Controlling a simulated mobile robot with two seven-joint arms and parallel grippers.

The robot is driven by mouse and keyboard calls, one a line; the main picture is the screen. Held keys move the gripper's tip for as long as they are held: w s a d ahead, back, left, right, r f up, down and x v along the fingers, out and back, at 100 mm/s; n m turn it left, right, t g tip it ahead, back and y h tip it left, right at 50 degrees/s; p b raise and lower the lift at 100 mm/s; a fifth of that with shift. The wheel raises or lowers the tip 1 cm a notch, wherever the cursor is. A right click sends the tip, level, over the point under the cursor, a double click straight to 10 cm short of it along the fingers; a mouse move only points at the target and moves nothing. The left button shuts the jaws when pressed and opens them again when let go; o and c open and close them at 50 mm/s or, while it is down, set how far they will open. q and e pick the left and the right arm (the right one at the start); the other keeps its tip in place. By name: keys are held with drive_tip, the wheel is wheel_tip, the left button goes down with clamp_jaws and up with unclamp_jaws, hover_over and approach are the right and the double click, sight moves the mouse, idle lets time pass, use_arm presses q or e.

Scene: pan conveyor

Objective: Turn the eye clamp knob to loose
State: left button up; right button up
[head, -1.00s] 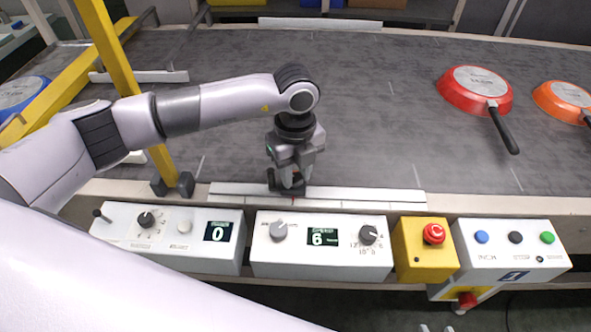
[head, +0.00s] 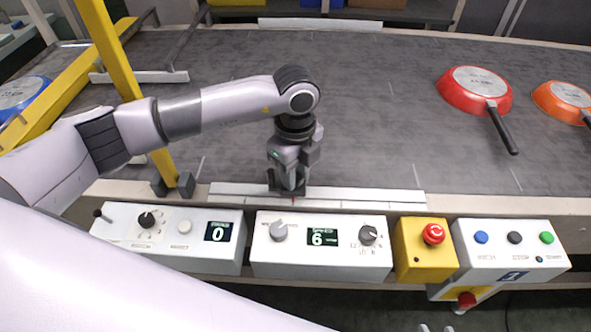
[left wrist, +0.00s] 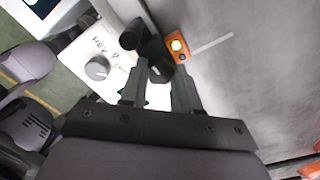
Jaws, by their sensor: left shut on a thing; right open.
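My left gripper (head: 287,192) points down at the near edge of the conveyor, just behind the middle control box. In the left wrist view its fingers (left wrist: 160,98) are closed around a black knob (left wrist: 160,71), which I take for the eye clamp knob. The knob is partly hidden by the fingers. In the head view the gripper hides the knob and eye. The tips of my right gripper (head: 437,328) show at the bottom edge, apart and empty.
The middle box (head: 275,258) has a grey knob (head: 278,232), a display reading 6 and a black dial (head: 368,235). A red emergency button (head: 433,233) is to its right. A red pan (head: 450,95) and an orange pan (head: 548,103) lie on the belt at right.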

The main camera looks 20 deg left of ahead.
use_arm(q)
drive_tip(key=o, duration=1.1)
drive_tip(key=shift+c, duration=0.2)
drive_tip(key=shift+r+b, duration=0.35)
drive_tip(key=shift+r, duration=3.25)
